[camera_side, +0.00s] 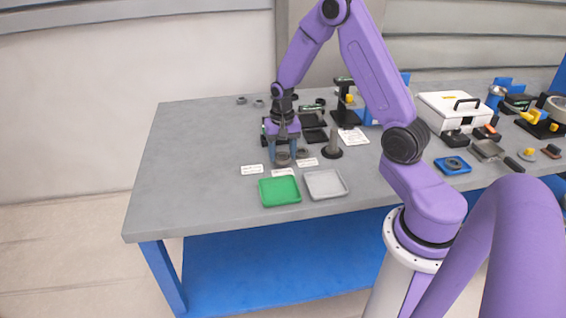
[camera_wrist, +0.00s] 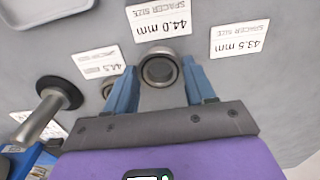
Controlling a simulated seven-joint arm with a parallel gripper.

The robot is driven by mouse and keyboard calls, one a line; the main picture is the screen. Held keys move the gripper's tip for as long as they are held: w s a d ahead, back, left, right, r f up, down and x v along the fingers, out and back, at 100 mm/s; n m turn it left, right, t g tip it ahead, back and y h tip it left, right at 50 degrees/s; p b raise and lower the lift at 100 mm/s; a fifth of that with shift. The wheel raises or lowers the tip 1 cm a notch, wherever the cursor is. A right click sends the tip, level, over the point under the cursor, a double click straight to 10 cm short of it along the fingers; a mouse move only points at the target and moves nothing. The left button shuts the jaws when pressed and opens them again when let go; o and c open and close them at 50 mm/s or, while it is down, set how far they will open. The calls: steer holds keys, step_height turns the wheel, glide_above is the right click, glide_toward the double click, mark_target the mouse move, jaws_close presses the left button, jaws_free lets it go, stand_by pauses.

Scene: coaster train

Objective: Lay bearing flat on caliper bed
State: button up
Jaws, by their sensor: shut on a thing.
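My gripper (camera_wrist: 161,82) points down over the table, with its blue fingers shut on a dark metal ring (camera_wrist: 160,68). The ring lies flat-side up at the 44.0 mm spacer card; I cannot tell whether it is the bearing or a spacer, or whether it is clear of the table. In the side view my gripper (camera_side: 282,156) is just behind the green tray. A second ring (camera_side: 302,153) sits to its right, partly hidden by a finger in the wrist view. Dark flat devices (camera_side: 312,118) stand behind the gripper; which is the caliper bed is unclear.
Size cards (camera_side: 251,169) lie around the gripper. A grey post on a black base (camera_side: 332,152) stands close right. Green (camera_side: 280,191) and grey (camera_side: 325,184) trays are in front. Small rings (camera_side: 241,100) lie at the back. The table's left side is clear.

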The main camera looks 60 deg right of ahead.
steer(key=shift+r, duration=1.55)
steer(key=shift+r, duration=0.35)
step_height(320, 180, up, 6)
steer(key=f, duration=0.1)
steer(key=w+d+r+m, duration=0.1)
steer(key=w+d+m, duration=0.45)
steer(key=d, duration=0.35)
steer(key=d+m, duration=1.2)
steer(key=d, duration=0.4)
steer(key=shift+m, duration=0.25)
steer(key=f, duration=0.4)
steer(key=shift+d+f, duration=0.2)
steer(key=shift+f, duration=0.4)
steer(key=shift+f, duration=0.1)
